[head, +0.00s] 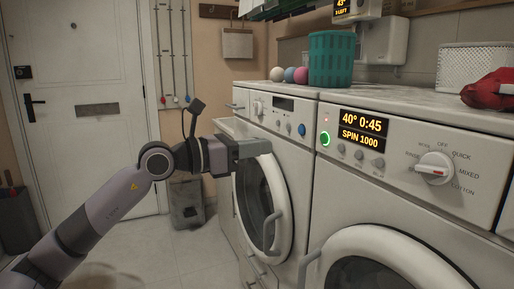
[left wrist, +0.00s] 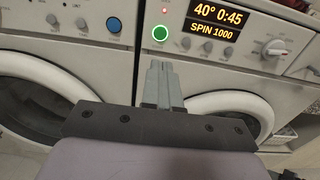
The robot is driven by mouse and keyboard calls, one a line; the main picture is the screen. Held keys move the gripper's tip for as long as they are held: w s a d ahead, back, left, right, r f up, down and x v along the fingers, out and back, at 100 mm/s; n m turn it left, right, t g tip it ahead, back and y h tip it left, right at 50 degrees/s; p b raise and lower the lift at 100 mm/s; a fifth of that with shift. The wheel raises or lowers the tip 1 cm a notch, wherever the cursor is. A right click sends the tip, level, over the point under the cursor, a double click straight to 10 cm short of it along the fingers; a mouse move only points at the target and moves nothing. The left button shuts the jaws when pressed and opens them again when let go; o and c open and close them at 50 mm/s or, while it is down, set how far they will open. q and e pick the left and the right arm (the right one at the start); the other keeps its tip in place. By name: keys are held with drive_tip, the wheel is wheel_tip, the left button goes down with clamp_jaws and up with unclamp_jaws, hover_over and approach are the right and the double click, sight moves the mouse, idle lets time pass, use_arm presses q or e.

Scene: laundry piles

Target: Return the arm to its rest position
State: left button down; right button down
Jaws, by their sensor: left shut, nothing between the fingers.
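My left arm comes in from the left in the head view. Its gripper (head: 254,148) is shut and empty, in front of the washing machines. In the left wrist view the shut fingers (left wrist: 161,82) point toward the panel below a lit green button (left wrist: 160,33). The green button also shows in the head view (head: 324,139). The near washer's display (head: 361,126) reads 40° 0:45 and SPIN 1000. A small red light shows above the green button. My right gripper is not in view.
The near washer's door (head: 398,248) and the far washer's door (head: 286,215) look shut, with handles sticking out. A green basket (head: 331,60), coloured balls (head: 289,75), a white basket (head: 472,69) and a red cloth (head: 490,90) sit on top. Open floor (head: 178,245) lies left.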

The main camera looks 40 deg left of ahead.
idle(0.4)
use_arm(q)
drive_tip(key=s+d+f+n+t+y, duration=0.1)
drive_tip(key=d+f+n, duration=0.1)
drive_tip(key=f+n, duration=0.7)
drive_tip(key=s+d+f+n+y, duration=0.1)
drive_tip(key=d+f+n+y, duration=0.15)
drive_tip(key=f+n, duration=0.65)
drive_tip(key=s+d+f+n+t+y, duration=0.1)
drive_tip(key=s+d+f+n, duration=0.15)
drive_tip(key=f+n, duration=0.65)
drive_tip(key=s+d+f+n+g, duration=0.4)
drive_tip(key=s+d+f+n, duration=0.15)
drive_tip(key=f, duration=0.45)
drive_tip(key=s+d+f+n+g, duration=0.4)
drive_tip(key=s+d+f+n, duration=0.15)
drive_tip(key=f, duration=0.45)
wheel_tip(320, 180, up, 14)
drive_tip(key=s+p, duration=0.2)
drive_tip(key=p, duration=1.5)
drive_tip(key=shift+s+d+f, duration=0.2)
drive_tip(key=shift+s+d, duration=0.1)
drive_tip(key=shift+d, duration=0.1)
